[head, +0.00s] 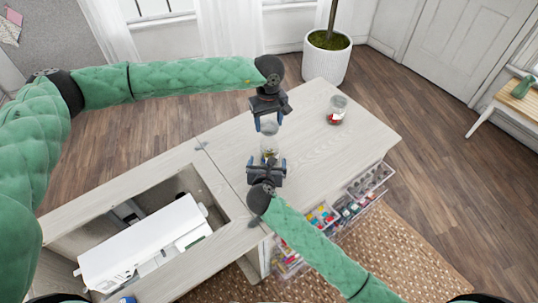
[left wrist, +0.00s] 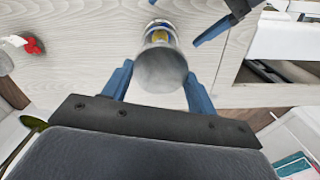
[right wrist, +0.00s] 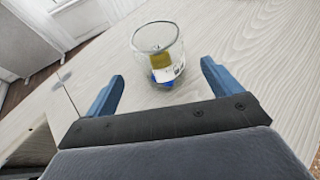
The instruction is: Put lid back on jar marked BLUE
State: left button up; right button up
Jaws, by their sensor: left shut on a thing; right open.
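A clear glass jar (head: 269,146) stands upright on the pale tabletop, with yellow and blue contents. In the right wrist view the jar (right wrist: 158,52) has an open rim and a pale label whose text I cannot read. My left gripper (head: 268,122) is shut on a greyish, see-through round lid (left wrist: 160,70), held above the jar. Whether lid and jar touch is unclear. My right gripper (head: 266,160) is open on the near side of the jar, its fingers (right wrist: 160,85) short of the glass and not closed on it.
Another glass jar (head: 337,108) with red contents stands farther right on the table. A white sewing machine (head: 140,250) lies in the cabinet opening at left. Clear drawers (head: 325,218) with colourful supplies sit at the front.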

jog(key=x, duration=0.7)
jog(key=shift+w+f, duration=0.1)
jog(key=shift+w, duration=0.15)
jog(key=c, duration=1.5)
pick_arm(q)
jog(key=shift+f, duration=2.45)
jog(key=shift+f, duration=0.1)
jog(key=shift+f, duration=0.85)
jog(key=shift+f, duration=0.55)
